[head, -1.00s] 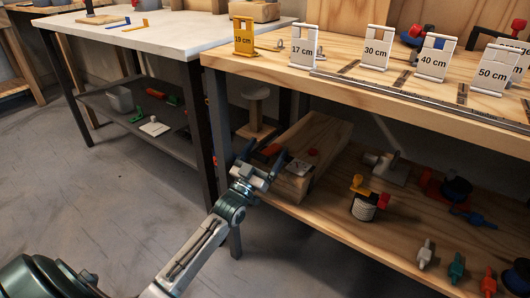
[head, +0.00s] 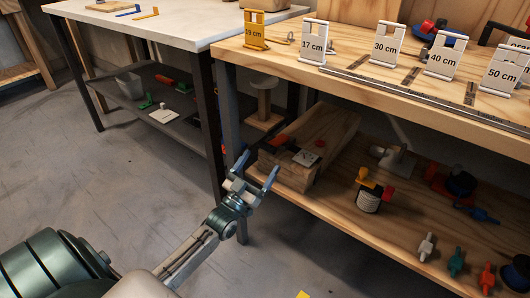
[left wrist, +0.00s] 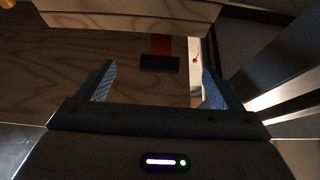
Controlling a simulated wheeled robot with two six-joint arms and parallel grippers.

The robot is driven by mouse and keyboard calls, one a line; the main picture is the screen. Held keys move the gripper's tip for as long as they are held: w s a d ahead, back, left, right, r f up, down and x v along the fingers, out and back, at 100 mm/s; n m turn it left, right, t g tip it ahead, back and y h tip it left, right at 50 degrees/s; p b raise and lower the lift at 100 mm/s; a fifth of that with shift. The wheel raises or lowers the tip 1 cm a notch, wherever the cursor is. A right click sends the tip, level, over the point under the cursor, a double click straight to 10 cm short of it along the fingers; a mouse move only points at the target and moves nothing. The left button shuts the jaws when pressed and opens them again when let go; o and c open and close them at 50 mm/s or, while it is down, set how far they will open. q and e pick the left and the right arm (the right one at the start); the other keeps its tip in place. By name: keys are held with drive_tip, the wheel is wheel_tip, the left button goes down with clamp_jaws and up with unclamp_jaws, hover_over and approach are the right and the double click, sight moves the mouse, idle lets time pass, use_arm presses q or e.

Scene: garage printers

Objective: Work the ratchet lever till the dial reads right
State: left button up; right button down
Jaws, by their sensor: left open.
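A wooden block assembly (head: 330,138) sits on the lower shelf of the right bench. A red lever-like part (head: 281,139) and a white plate (head: 306,157) with a red knob show at its near end. Dial markings are too small to read. My left gripper (head: 257,168) is open and empty, just left of the block's near end and apart from it. In the left wrist view, a red strip with a dark end (left wrist: 160,62) lies between and beyond the open fingers (left wrist: 157,78), beside a white panel (left wrist: 196,75) with a red dot. My right gripper is not in view.
Bench legs (head: 229,120) stand close to the left of my gripper. A yellow-and-red capped black container (head: 368,198) and several coloured pegs stand on the lower shelf (head: 335,215). Number stands line the bench top (head: 285,62). The floor (head: 120,190) at left is clear.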

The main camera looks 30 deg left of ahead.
use_arm(q)
drive_tip(key=shift+v, duration=1.35)
